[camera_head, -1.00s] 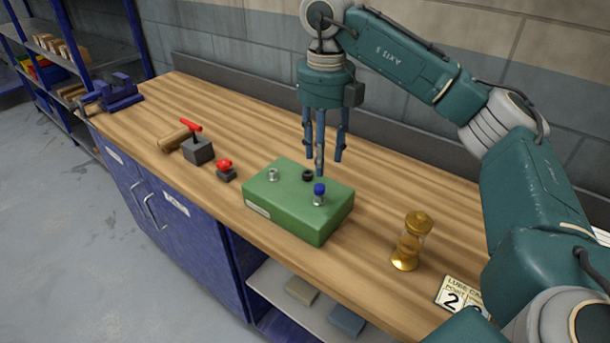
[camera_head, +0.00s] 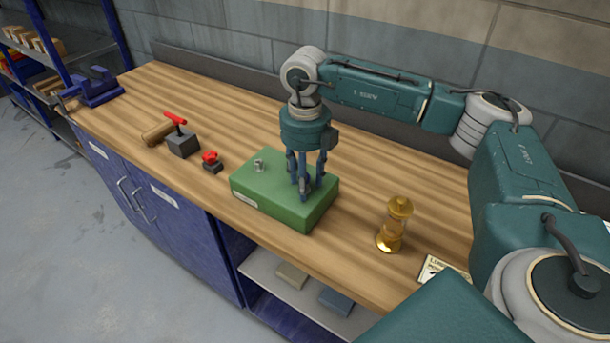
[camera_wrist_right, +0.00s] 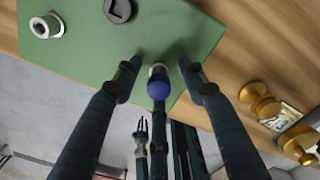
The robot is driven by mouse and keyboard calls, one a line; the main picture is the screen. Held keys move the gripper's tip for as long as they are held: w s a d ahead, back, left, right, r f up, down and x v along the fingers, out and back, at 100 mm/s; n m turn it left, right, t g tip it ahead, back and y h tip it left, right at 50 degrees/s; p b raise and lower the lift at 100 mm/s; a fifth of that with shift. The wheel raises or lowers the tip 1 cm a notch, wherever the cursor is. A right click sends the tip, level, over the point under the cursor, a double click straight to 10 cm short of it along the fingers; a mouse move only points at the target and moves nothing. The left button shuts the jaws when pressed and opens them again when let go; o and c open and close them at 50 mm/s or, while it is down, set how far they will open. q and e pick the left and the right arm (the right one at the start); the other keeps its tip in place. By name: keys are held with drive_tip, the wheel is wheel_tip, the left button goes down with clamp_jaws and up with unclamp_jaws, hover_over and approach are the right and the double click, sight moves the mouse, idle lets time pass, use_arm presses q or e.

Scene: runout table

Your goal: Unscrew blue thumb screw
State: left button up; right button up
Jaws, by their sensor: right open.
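My right gripper (camera_head: 305,188) points straight down over the green block (camera_head: 255,187), fingers spread low around the blue thumb screw. In the right wrist view the blue thumb screw (camera_wrist_right: 158,88) stands on a silver collar near the block's edge, between the open fingers of this gripper (camera_wrist_right: 159,76). Whether any finger touches it is unclear. In the head view the fingers hide the screw. A small pronged shape low in the wrist view (camera_wrist_right: 142,140) looks like my left gripper, too small to read; the head view does not show it.
A silver fitting (camera_head: 259,165) and a black round knob (camera_wrist_right: 119,9) sit on the same block. The wooden bench (camera_head: 215,100) behind is clear.

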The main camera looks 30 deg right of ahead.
drive_tip(key=shift+w, duration=0.1)
drive_tip(key=c, duration=1.1)
clamp_jaws()
drive_tip(key=shift+r, duration=0.1)
